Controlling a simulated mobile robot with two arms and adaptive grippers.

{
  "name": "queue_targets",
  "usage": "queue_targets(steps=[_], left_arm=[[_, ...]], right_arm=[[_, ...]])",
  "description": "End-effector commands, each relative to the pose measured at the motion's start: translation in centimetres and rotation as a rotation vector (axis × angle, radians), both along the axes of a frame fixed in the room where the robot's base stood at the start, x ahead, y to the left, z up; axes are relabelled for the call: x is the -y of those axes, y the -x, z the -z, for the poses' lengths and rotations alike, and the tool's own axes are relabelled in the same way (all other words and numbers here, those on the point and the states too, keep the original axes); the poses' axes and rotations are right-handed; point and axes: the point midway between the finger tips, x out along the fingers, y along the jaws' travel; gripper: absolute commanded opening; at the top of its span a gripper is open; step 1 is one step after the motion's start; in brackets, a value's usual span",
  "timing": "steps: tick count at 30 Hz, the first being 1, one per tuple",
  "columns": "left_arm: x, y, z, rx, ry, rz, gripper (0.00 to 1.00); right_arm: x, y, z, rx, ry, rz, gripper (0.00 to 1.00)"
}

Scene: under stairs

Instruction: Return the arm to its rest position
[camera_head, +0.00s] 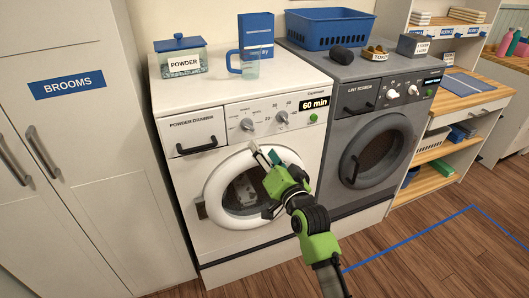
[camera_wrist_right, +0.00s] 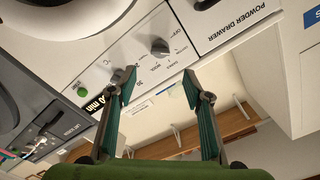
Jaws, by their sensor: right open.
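My right gripper (camera_head: 266,156) is open and empty in front of the white washing machine (camera_head: 180,105), below its control panel and at the upper edge of its round door (camera_head: 215,190). My right arm reaches up to it from the lower middle of the head view. In the right wrist view, the two fingers with teal pads stand apart, and the gripper (camera_wrist_right: 159,82) has nothing between them. The panel with its grey knob (camera_wrist_right: 160,47) shows upside down behind the fingers there. My left gripper is not in view.
A grey dryer (camera_head: 375,130) stands right of the washer, with a blue basket (camera_head: 330,35) on top. A powder jar (camera_head: 181,62), blue box (camera_head: 256,35) and measuring cup (camera_head: 248,67) stand on the washer. The brooms cabinet (camera_head: 75,140) is at left. Floor (camera_head: 430,255) is clear at lower right.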

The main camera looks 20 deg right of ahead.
Motion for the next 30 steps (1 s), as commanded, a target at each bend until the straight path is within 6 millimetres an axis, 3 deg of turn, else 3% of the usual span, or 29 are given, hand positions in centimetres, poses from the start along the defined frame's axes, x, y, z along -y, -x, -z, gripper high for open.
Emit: queue_targets(steps=[7, 11, 16, 20, 24, 26, 30], left_arm=[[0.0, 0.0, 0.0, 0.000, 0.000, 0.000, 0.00], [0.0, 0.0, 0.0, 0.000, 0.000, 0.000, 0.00], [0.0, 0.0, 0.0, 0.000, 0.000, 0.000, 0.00], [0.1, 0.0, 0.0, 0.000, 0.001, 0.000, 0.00], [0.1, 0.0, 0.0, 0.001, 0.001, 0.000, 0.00], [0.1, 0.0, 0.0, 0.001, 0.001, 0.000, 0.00], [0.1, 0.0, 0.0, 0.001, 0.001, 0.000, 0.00]], right_arm=[[-0.1, -0.1, 0.9, -0.014, 0.005, -0.002, 0.46], [-0.6, 0.1, 5.9, -0.097, 0.045, -0.012, 0.46], [-1.8, 2.1, 18.0, -0.295, 0.148, -0.050, 0.46], [-2.6, 5.6, 27.4, -0.451, 0.233, -0.093, 0.46], [-3.1, 11.1, 36.7, -0.612, 0.327, -0.151, 0.46], [-3.2, 13.9, 40.4, -0.680, 0.367, -0.181, 0.46], [-3.2, 21.4, 48.2, -0.832, 0.455, -0.256, 0.46]])
